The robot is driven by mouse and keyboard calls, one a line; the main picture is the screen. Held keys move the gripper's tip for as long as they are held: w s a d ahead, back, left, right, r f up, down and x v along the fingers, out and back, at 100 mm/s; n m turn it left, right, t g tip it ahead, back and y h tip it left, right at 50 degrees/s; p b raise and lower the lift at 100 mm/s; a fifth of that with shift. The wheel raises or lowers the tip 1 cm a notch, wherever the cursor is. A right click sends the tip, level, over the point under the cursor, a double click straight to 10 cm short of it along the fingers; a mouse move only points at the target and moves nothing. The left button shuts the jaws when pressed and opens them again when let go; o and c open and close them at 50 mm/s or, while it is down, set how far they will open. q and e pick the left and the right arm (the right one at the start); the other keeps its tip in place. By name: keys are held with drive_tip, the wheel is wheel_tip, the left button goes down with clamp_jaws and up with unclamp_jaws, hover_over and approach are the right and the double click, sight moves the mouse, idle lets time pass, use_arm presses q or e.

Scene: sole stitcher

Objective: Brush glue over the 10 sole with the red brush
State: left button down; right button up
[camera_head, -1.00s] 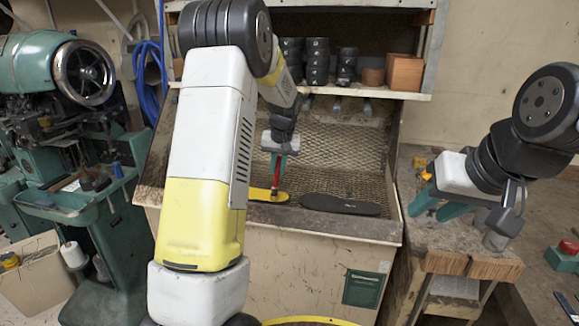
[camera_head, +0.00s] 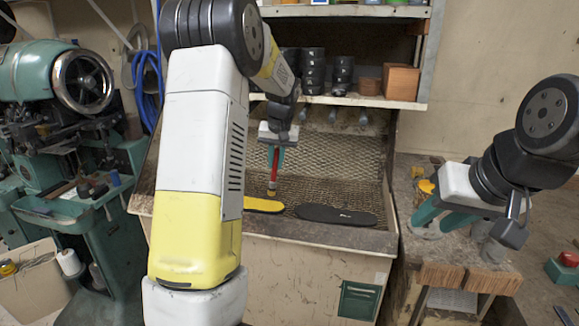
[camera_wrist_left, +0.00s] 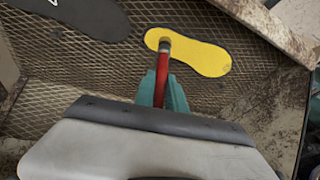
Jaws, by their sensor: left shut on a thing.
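The red brush (camera_head: 274,172) is held in my left gripper (camera_head: 276,158), which is shut on it above the mesh bench. The brush points down, its tip at the yellow sole (camera_head: 262,204); I cannot tell if they touch. In the left wrist view the red brush (camera_wrist_left: 162,72) reaches over the left end of the yellow sole (camera_wrist_left: 205,57), between the teal fingers (camera_wrist_left: 162,92). A black sole (camera_head: 336,214) lies to the right of the yellow one; it also shows in the left wrist view (camera_wrist_left: 85,15). My right gripper (camera_head: 428,214) is open and empty over the wooden block at right.
A shelf (camera_head: 340,98) with black rolls (camera_head: 312,72) and brown boxes (camera_head: 402,82) stands behind the bench. The mesh bench (camera_head: 340,165) has a raised front edge. A green stitching machine (camera_head: 60,80) stands at left.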

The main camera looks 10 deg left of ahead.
use_arm(q)
drive_tip(key=shift+r, duration=1.05)
drive_tip(key=shift+r, duration=3.05)
drive_tip(key=shift+f, duration=0.1)
